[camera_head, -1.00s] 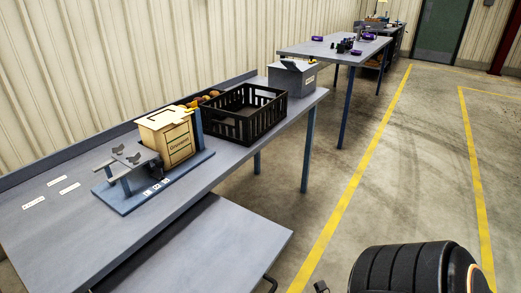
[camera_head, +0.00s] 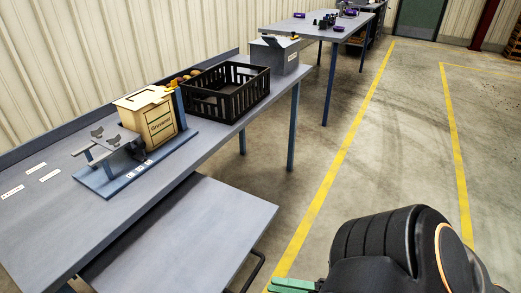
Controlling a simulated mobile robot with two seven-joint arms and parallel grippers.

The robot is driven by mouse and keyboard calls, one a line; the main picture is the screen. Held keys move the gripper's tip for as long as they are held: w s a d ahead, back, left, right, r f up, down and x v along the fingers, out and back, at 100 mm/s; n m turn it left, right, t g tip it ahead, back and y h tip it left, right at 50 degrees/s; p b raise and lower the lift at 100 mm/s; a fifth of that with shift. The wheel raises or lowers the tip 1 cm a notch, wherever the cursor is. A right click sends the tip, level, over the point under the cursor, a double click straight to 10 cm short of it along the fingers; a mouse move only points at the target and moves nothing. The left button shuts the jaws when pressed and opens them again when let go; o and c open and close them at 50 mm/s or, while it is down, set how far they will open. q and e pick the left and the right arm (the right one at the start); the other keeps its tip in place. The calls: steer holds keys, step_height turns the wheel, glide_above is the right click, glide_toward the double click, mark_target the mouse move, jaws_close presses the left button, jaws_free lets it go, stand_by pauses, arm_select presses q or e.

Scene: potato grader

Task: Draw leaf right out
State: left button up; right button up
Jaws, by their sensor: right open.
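The grey leaf (camera_head: 190,235) is a flat panel sticking out from under the front of the long workbench, below its top. A dark bar handle (camera_head: 254,271) shows at its right edge, near the bottom of the picture. My right gripper (camera_head: 288,286) shows only in part at the bottom edge, with green fingers, to the right of the handle. It is open and appears apart from the handle; its lower part is cut off. My left gripper is not in view.
The workbench (camera_head: 215,150) carries a wooden box (camera_head: 152,118) on a blue base, a black crate (camera_head: 228,92) and a grey bin (camera_head: 274,54). A second table (camera_head: 310,30) stands behind. The floor to the right, with yellow lines, is clear.

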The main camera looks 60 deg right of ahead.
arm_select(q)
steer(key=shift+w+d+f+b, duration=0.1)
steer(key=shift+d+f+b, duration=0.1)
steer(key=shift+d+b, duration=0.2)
arm_select(e)
steer(key=v, duration=0.5)
steer(key=shift+s+d+f, duration=0.1)
steer(key=shift+s+d, duration=0.05)
steer(key=shift+s, duration=0.1)
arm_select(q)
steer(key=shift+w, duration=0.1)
